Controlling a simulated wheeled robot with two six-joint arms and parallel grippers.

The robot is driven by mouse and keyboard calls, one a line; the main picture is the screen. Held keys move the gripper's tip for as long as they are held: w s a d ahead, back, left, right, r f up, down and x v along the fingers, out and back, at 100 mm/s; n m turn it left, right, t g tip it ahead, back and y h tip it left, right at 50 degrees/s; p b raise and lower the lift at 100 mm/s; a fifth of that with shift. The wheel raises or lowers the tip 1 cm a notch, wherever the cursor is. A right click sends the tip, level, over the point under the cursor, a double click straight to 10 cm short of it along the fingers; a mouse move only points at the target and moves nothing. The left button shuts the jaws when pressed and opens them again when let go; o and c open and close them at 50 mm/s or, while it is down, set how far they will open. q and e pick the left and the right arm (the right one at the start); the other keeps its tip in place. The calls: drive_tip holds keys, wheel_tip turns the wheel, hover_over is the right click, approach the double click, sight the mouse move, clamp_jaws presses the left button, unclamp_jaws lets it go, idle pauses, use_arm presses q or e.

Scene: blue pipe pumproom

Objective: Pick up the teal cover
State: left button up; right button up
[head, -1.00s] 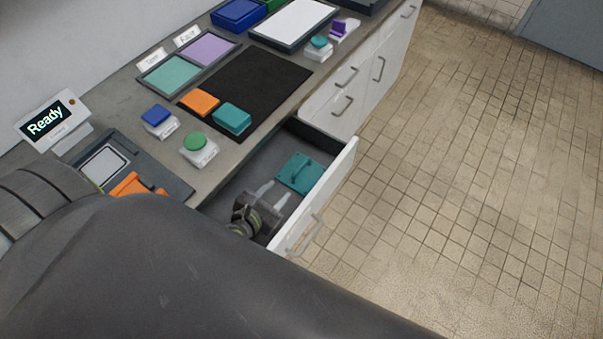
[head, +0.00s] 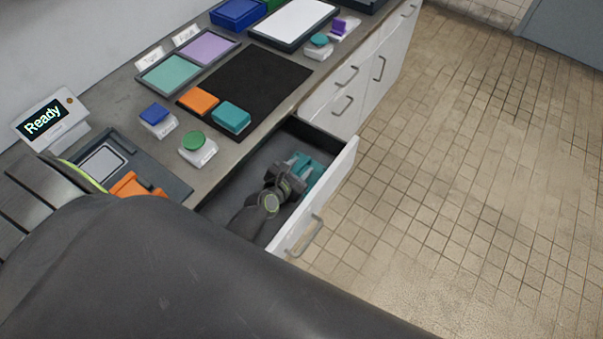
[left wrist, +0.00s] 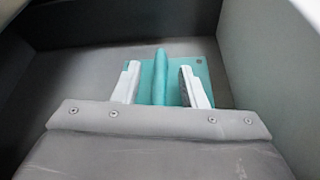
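The teal cover (head: 314,173) lies flat in the open drawer, partly hidden by my left gripper in the head view. In the left wrist view the cover (left wrist: 205,70) shows as a flat plate with a raised ridge handle (left wrist: 160,80) along its middle. My left gripper (left wrist: 161,82) is open, with one white finger on each side of the handle and a visible gap on both sides. In the head view the left gripper (head: 297,170) is down inside the drawer, over the cover. My right gripper is not in view.
The open drawer (head: 345,165) has a white front with a handle, and its walls stand close around the gripper. On the counter above are a teal block (head: 231,118), an orange block (head: 198,101), a black mat (head: 265,80) and push buttons. Tiled floor lies clear to the right.

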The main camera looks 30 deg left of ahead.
sight(302, 165)
use_arm(q)
drive_tip(key=shift+x, duration=0.75)
drive_tip(key=shift+c, duration=0.5)
clamp_jaws()
drive_tip(key=shift+r, duration=0.1)
wheel_tip(302, 165, up, 10)
drive_tip(key=p, duration=0.9)
